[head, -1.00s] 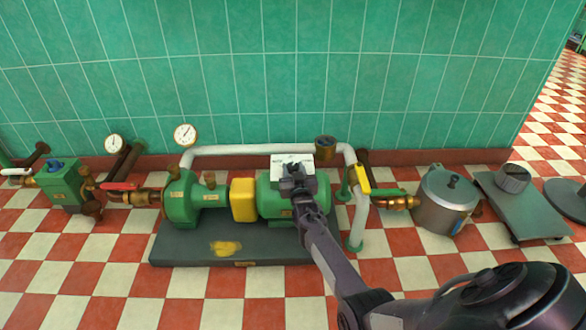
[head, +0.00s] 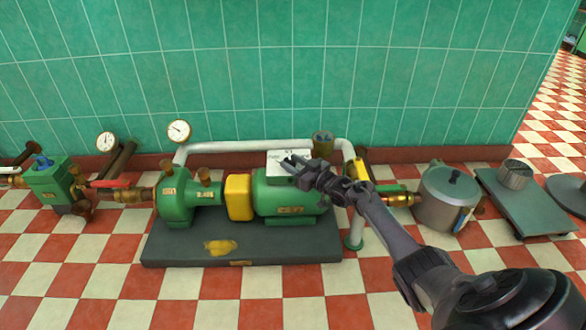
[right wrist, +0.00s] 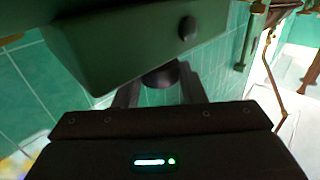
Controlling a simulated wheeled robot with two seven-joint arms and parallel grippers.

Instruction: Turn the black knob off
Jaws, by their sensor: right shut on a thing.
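A small box with a white labelled face (head: 284,158) sits on top of the green motor (head: 272,192). My right gripper (head: 291,165) is at the front of this box and partly covers it. In the right wrist view, my right gripper (right wrist: 160,90) is shut on a dark round knob (right wrist: 160,75) under a green housing (right wrist: 125,38). The knob is hard to make out in the head view behind my fingers. My left gripper is in neither view.
The motor stands on a dark base plate (head: 180,253) beside a yellow coupling (head: 239,197) and green pump (head: 174,200). A white pipe (head: 245,146) runs behind. A metal pot (head: 446,200) and a floor scale (head: 530,205) stand right. Tiled floor in front is clear.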

